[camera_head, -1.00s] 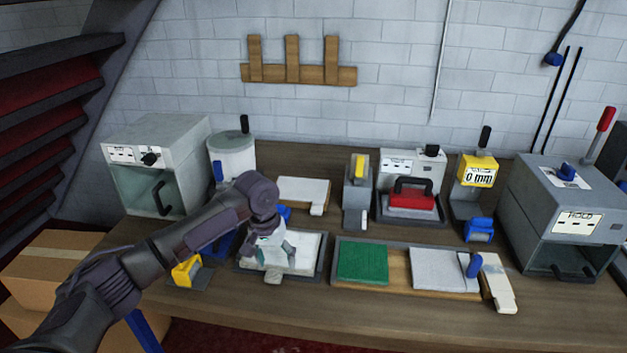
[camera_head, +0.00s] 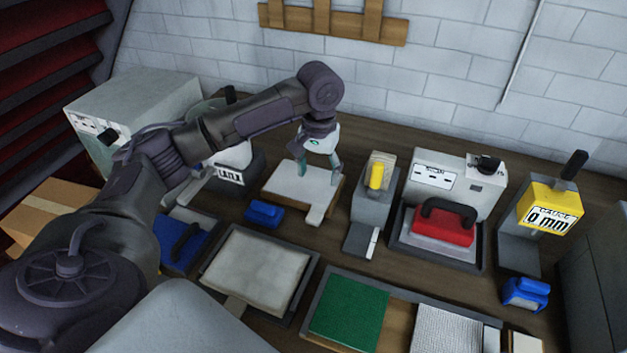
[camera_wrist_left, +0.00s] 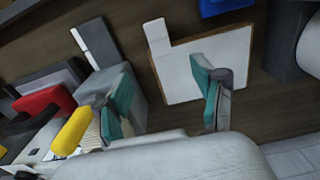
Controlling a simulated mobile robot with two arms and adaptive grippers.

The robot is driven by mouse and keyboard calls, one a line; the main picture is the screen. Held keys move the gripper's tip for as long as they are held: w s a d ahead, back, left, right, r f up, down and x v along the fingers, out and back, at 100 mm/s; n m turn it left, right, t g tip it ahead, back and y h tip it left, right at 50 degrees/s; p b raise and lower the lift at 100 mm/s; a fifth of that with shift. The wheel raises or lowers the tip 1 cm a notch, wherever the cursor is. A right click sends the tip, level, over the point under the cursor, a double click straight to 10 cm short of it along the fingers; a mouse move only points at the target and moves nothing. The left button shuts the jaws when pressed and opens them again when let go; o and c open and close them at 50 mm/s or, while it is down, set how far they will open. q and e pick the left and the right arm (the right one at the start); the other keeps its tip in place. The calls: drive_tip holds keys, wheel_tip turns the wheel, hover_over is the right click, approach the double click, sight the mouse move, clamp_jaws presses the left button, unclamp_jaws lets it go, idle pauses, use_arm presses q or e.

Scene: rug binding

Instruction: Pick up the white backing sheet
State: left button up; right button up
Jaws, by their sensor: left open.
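The white backing sheet (camera_head: 290,183) lies flat on a wooden board behind the blue block, with a narrow white tab at its front right. In the left wrist view the white sheet (camera_wrist_left: 220,60) and its tab (camera_wrist_left: 157,38) show beyond the fingers. My left gripper (camera_head: 319,168) is open, with its teal fingers pointing down over the sheet's back right part. In the wrist view the fingers (camera_wrist_left: 165,98) stand wide apart with nothing between them. I cannot tell whether a fingertip touches the sheet. My right gripper is not in view.
A grey-framed tray (camera_head: 310,262) with a pale pad lies in front. A green pad (camera_head: 350,305) lies at the front right. A blue block (camera_head: 264,214) lies left.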

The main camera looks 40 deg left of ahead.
use_arm(q)
hover_over(317, 210)
wheel_tip(317, 210, down, 6)
drive_tip(key=shift+s+p, duration=0.1)
drive_tip(key=shift+p, duration=0.3)
drive_tip(key=shift+f, duration=0.6)
wheel_tip(317, 210, down, 4)
drive_tip(key=shift+f+p, duration=0.15)
drive_tip(key=shift+p, duration=0.75)
drive_tip(key=shift+f, duration=0.3)
drive_tip(key=c, duration=1.2)
